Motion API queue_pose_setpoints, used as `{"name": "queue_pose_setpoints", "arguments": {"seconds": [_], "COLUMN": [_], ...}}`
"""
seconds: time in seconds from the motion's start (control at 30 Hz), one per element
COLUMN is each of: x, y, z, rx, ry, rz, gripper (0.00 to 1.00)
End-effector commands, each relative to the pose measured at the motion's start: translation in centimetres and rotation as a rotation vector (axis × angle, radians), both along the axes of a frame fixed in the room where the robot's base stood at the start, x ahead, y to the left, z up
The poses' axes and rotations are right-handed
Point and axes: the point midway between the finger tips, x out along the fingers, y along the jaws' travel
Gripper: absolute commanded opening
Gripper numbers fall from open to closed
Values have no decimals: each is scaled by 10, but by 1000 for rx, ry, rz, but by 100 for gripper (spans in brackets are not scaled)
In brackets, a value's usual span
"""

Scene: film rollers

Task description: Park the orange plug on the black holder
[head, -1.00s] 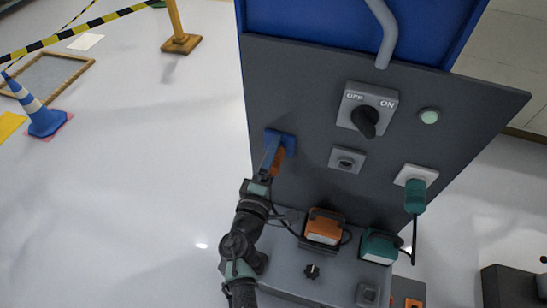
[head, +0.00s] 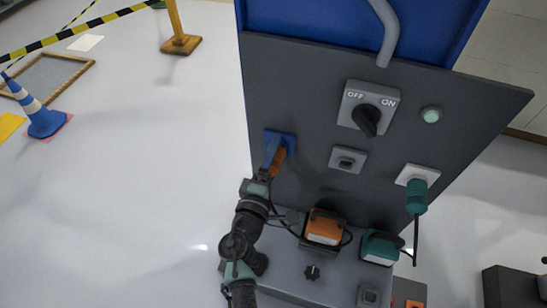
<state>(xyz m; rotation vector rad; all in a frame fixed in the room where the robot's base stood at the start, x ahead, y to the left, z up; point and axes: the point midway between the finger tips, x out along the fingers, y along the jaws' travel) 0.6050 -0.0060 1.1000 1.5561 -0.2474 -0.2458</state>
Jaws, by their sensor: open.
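The orange plug (head: 280,160) sits at the blue socket plate (head: 291,144) on the left of the dark grey panel. My gripper (head: 272,157) is open at the plug and partly covers it. Whether the fingers touch the plug cannot be seen. A small black knob-like piece (head: 312,271) stands on the grey ledge below. It may be the black holder, but I cannot tell for sure.
An orange box (head: 324,227) and a teal box (head: 380,246), with dark cables, sit on the ledge (head: 285,279). A teal plug (head: 416,196) is in the white socket at right. The panel has a grey socket (head: 347,160) and a black OFF/ON switch (head: 367,120).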

Motion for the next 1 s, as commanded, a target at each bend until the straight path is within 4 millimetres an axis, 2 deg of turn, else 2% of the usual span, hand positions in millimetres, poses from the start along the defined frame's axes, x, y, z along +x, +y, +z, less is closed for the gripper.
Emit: {"name": "queue_pose_setpoints", "arguments": {"seconds": [0.37, 0.83, 1.0], "x": [0, 0, 0], "y": [0, 0, 0], "z": [0, 0, 0], "rx": [0, 0, 0], "ry": [0, 0, 0], "rz": [0, 0, 0], "gripper": [85, 0, 0]}}
